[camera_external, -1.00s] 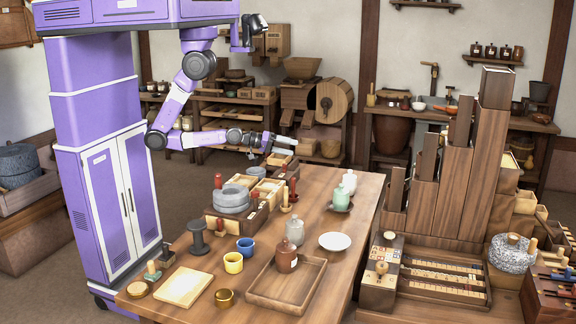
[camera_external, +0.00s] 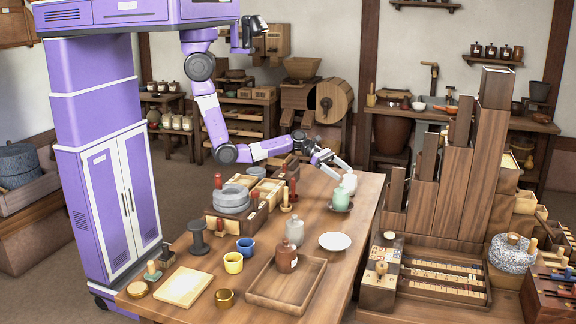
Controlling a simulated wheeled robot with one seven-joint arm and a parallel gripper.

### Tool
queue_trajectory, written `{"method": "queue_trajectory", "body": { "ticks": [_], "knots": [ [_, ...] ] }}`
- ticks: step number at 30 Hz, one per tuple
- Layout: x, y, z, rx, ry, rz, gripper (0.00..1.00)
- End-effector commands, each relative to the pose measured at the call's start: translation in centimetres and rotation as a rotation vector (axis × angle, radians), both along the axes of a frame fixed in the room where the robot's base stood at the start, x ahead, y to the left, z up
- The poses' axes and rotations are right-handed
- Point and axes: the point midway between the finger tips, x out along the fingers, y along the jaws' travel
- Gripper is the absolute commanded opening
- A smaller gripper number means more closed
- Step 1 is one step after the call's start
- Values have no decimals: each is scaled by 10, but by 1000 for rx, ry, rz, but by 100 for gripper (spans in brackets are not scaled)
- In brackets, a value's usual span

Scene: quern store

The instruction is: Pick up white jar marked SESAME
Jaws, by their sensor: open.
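A white jar (camera_external: 349,181) stands near the far end of the wooden table. Any marking on it is too small to read. A pale green jar (camera_external: 341,199) stands just in front of it on a dark green dish and hides part of it. My gripper (camera_external: 344,173) is open, reaching in from the left at the white jar's upper part. From this angle I cannot tell whether the fingers are around the jar or beside it, or whether they touch it.
Wooden boxes and a grey stone quern (camera_external: 231,198) stand left of the jars. Nearer are a white plate (camera_external: 335,241), a grey jar (camera_external: 295,230), a brown jar (camera_external: 287,259) and a tray (camera_external: 262,298). Tall wooden bins (camera_external: 484,165) rise to the right.

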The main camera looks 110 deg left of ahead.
Motion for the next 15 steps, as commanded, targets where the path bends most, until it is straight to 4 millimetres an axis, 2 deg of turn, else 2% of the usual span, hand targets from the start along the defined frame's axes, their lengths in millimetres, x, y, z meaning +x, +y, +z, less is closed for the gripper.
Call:
{"method": "queue_trajectory", "body": {
  "ticks": [10,15],
  "knots": [
    [31,-9,-13,-3,1,-2,82],
    [53,-14,-25,-3,2,-3,82]
  ]
}}
